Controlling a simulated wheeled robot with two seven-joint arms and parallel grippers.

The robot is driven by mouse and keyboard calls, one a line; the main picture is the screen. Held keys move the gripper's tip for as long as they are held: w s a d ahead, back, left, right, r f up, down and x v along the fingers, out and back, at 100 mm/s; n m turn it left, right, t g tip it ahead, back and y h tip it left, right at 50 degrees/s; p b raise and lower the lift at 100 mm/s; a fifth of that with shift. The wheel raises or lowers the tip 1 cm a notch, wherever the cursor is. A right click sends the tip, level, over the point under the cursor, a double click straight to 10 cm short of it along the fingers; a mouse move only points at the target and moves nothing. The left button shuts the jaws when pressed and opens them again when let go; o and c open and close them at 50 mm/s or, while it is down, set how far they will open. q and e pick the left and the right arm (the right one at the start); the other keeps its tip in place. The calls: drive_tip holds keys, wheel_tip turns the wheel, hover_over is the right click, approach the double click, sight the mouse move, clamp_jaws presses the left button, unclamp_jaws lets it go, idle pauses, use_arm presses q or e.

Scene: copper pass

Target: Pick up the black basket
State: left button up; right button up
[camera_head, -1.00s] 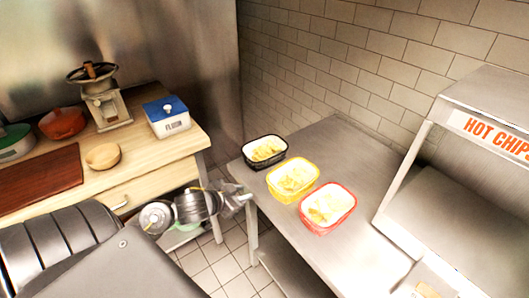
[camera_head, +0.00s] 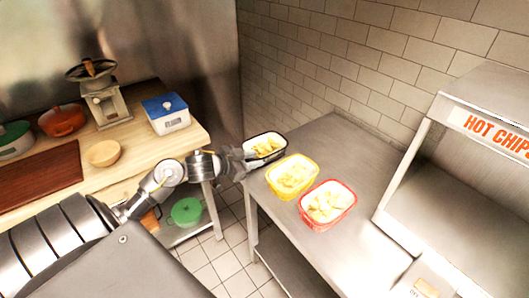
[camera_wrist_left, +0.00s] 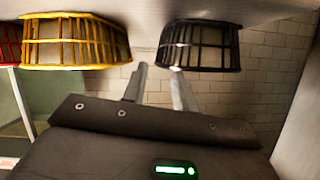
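The black basket (camera_head: 266,158), with a pale lining and yellow chips, stands at the far left end of the steel table in the head view. In the left wrist view the black basket (camera_wrist_left: 205,50) is at the top, right of the middle. My left gripper (camera_head: 239,160) is at the basket's left side in the head view. In the left wrist view its two fingers (camera_wrist_left: 159,75) are apart with nothing visible between them. One fingertip is beside the basket and the other overlaps its edge; contact is unclear. My right gripper is out of view.
A yellow basket (camera_head: 280,189) and a red basket (camera_head: 323,223), both with chips, stand nearby on the steel table (camera_head: 345,150). A hot chips warmer (camera_head: 465,170) is at the right. The wooden counter (camera_head: 150,150) is left, and a brick wall is behind.

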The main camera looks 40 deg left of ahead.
sight(265, 150)
use_arm(q)
drive_tip(key=shift+w+d+f, duration=0.1)
drive_tip(key=shift+w+d, duration=0.05)
drive_tip(key=shift+w, duration=0.3)
drive_tip(key=p+x, duration=0.1)
drive_tip(key=x, duration=0.3)
drive_tip(key=shift+w+d+f, duration=0.1)
drive_tip(key=shift+w, duration=0.1)
drive_tip(key=shift+s, duration=0.1)
clamp_jaws()
